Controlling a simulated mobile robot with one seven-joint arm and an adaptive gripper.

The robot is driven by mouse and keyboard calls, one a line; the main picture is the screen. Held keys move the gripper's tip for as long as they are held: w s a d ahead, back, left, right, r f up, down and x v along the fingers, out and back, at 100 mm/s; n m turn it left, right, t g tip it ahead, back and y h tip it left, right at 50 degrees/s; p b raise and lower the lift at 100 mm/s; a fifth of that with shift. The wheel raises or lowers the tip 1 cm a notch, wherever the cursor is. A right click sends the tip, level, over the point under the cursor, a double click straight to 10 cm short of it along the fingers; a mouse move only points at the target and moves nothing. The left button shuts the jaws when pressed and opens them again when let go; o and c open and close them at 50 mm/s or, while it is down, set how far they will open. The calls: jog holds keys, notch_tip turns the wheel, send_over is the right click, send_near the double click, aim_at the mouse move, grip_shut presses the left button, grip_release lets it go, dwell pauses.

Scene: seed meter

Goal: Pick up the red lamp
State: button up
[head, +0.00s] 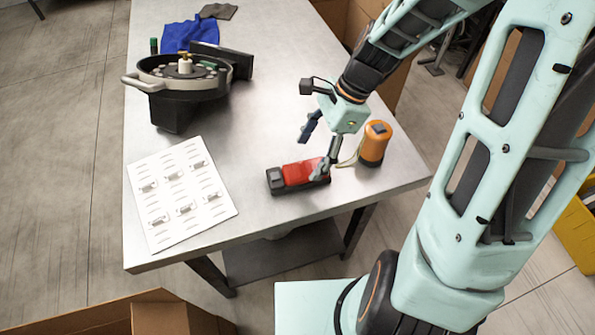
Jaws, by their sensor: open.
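The red lamp (297,174) lies on the metal table near its front right edge. It is a low red block with dark ends. My gripper (314,152) is open just above and beside the lamp. One finger reaches down in front of the lamp's right end, and the other is up to the left, over the table. The right finger hides part of the lamp's right end. I cannot tell whether that finger touches it.
An orange cylinder (374,146) stands right of the lamp. A round seed meter (185,75) with a handle sits at the back left. A white sheet (181,213) with small metal parts lies front left. A blue cloth (189,34) lies behind. The table (245,130) is bare left of my gripper.

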aim_at(301, 169)
jog(key=x, duration=0.3)
jog(key=shift+f, duration=0.2)
jog(key=shift+w+x, duration=0.15)
jog(key=shift+x, duration=0.7)
jog(key=shift+w+x, duration=0.2)
jog(key=shift+x, duration=0.65)
jog(key=shift+w+x, duration=0.15)
jog(key=shift+x, duration=0.7)
jog(key=shift+d+f, duration=0.1)
jog(key=shift+d, duration=0.05)
jog(key=shift+c, duration=0.6)
jog(key=c, duration=1.1)
